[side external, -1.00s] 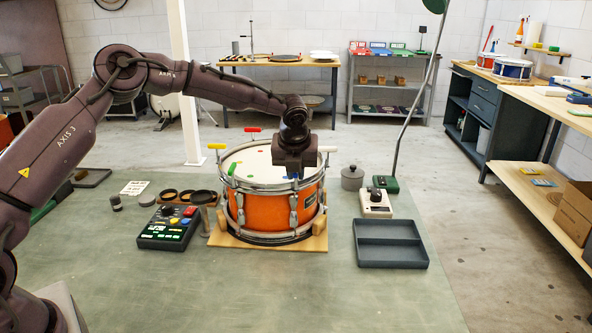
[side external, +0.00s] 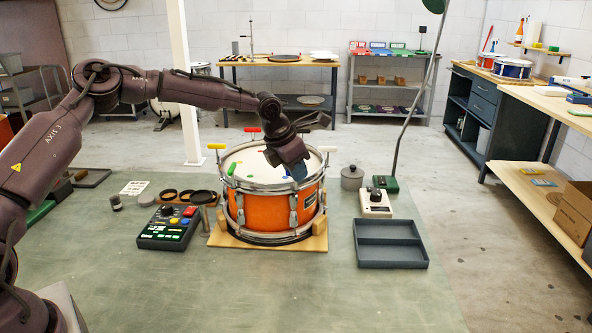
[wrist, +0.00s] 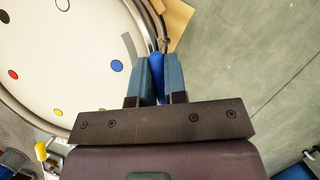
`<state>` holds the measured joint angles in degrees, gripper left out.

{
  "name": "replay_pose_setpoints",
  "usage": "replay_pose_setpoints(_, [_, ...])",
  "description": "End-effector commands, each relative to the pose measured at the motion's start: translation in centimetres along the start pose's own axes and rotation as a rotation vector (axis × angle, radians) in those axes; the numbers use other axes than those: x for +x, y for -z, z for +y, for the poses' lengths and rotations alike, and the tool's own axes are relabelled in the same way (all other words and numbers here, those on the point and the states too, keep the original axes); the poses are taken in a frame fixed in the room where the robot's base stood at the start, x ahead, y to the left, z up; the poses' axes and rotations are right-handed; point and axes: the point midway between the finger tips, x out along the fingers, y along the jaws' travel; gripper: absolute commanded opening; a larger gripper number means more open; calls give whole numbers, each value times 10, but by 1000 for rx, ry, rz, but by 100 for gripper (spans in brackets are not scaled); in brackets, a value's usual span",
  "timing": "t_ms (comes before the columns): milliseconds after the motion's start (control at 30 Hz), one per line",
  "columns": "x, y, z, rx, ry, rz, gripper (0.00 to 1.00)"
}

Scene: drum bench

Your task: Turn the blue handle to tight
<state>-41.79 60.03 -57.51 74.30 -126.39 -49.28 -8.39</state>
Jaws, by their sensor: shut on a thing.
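The orange drum (side external: 262,210) stands upright on a wooden board with its white head up. In the wrist view the blue handle (wrist: 156,62) stands at the drum's rim, between the two blue-grey fingers of my gripper (wrist: 157,75). The gripper is shut on it. A blue dot (wrist: 117,66) on the drum head lies to the left of the handle. In the side view my gripper (side external: 298,172) is tilted down at the rim's front right, and it largely hides the blue handle there.
Other handles stand around the rim: yellow (side external: 216,146), red (side external: 253,130), green (side external: 232,168) and white (side external: 327,149). A button box (side external: 168,228) is left of the drum. A grey tray (side external: 390,243) and a meter (side external: 376,204) are on the right. The front bench is clear.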

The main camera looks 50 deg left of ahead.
Motion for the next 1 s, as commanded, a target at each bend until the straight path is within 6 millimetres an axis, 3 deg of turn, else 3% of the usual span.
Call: replay_pose_setpoints(1000, [0, 0, -1, 890, 375, 3, 0])
